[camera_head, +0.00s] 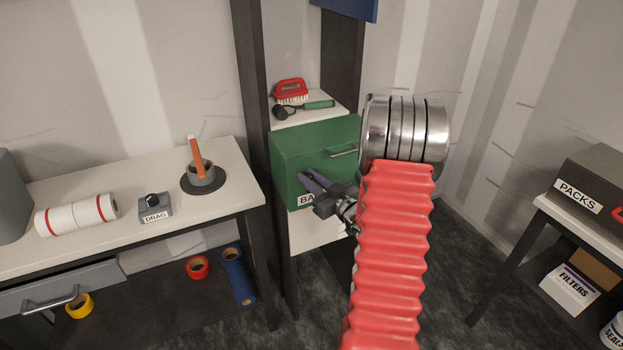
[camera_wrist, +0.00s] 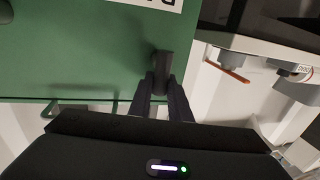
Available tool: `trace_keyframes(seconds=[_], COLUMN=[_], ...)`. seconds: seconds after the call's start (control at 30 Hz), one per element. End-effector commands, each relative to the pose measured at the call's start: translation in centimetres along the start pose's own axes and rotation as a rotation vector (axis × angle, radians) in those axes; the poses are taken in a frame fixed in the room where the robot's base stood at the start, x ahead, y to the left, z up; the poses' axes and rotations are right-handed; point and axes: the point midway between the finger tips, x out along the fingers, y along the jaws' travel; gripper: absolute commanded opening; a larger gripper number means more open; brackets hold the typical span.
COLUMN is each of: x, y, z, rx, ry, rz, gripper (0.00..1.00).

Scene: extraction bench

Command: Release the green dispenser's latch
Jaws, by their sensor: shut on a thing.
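The green dispenser (camera_head: 290,158) is a box on a narrow shelf unit in the head view, with a metal handle on its front and a white label partly hidden by my gripper. My gripper (camera_head: 308,183) is at the dispenser's front. In the wrist view the green face (camera_wrist: 75,50) fills the left and middle. There my gripper (camera_wrist: 161,88) is shut on a small dark latch (camera_wrist: 161,68) standing out near the edge of the face. In the head view the latch is hidden by my gripper.
A red brush (camera_head: 291,90) and a green-handled tool (camera_head: 312,105) lie on top of the shelf unit. The left bench (camera_head: 110,225) holds a white roll, a DRAG box and a pot. A PACKS box (camera_head: 590,180) stands on the right table.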

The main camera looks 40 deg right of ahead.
Motion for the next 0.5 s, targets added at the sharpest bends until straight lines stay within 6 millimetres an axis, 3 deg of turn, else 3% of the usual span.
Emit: trace_keyframes(seconds=[0.5], x=[0.0], y=[-0.26], z=[-0.01], rx=[-0.116], ry=[-0.024], rz=[0.013], gripper=[0.0])
